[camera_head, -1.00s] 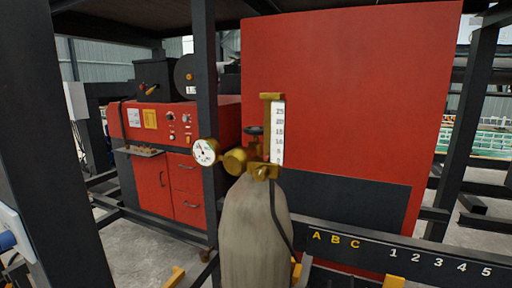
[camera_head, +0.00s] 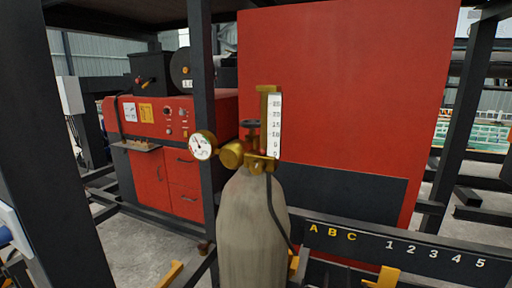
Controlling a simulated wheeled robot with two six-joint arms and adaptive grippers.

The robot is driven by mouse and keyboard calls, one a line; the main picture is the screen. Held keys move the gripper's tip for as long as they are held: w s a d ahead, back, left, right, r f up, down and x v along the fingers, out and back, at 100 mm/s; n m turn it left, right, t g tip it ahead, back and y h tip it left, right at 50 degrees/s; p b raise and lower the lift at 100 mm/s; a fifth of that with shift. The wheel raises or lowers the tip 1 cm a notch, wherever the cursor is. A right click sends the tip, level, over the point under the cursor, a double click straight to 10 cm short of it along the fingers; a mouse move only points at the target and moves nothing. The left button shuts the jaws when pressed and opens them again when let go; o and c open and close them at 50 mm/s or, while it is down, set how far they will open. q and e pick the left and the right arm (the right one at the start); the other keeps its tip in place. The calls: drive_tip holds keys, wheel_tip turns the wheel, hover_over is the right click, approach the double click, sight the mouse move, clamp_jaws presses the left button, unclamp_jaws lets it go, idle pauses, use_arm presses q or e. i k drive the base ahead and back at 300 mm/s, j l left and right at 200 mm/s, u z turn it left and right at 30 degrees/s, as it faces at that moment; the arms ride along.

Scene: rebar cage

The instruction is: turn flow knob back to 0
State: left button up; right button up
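The flow knob (camera_head: 250,124) is a small dark handwheel on the brass regulator (camera_head: 232,154), on top of a grey gas cylinder (camera_head: 250,235). A brass flow tube with a white numbered scale (camera_head: 274,128) stands upright to its right. A small red mark shows low beside the scale, near the 0 end; its exact reading is too small to tell. A round white pressure gauge (camera_head: 202,146) sits at the left of the regulator. A dark hose (camera_head: 276,215) runs down the cylinder. Neither of my grippers is in view.
A large red panel (camera_head: 345,95) stands behind the cylinder. A dark post (camera_head: 205,80) rises behind the gauge. A red cabinet (camera_head: 165,175) stands at back left. A dark rail marked A B C and 1 to 5 (camera_head: 370,240) crosses the lower right.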

sight(258, 165)
drive_tip(key=j+z, duration=0.1)
drive_tip(key=z, duration=0.35)
drive_tip(key=k+j+z, duration=0.1)
drive_tip(key=z, duration=0.3)
drive_tip(key=j+z, duration=0.1)
drive_tip(key=z, duration=0.35)
drive_tip(key=k+z, duration=0.1)
drive_tip(key=z, duration=0.3)
drive_tip(key=k+j+z, duration=0.15)
drive_tip(key=z, duration=0.35)
drive_tip(key=k+z, duration=0.7)
drive_tip(key=z, duration=0.3)
drive_tip(key=k+j+u, duration=0.1)
drive_tip(key=k+u, duration=0.15)
drive_tip(key=u, duration=0.65)
drive_tip(key=j+u, duration=0.15)
drive_tip(key=u, duration=0.85)
drive_tip(key=j+u, duration=0.15)
drive_tip(key=u, duration=0.85)
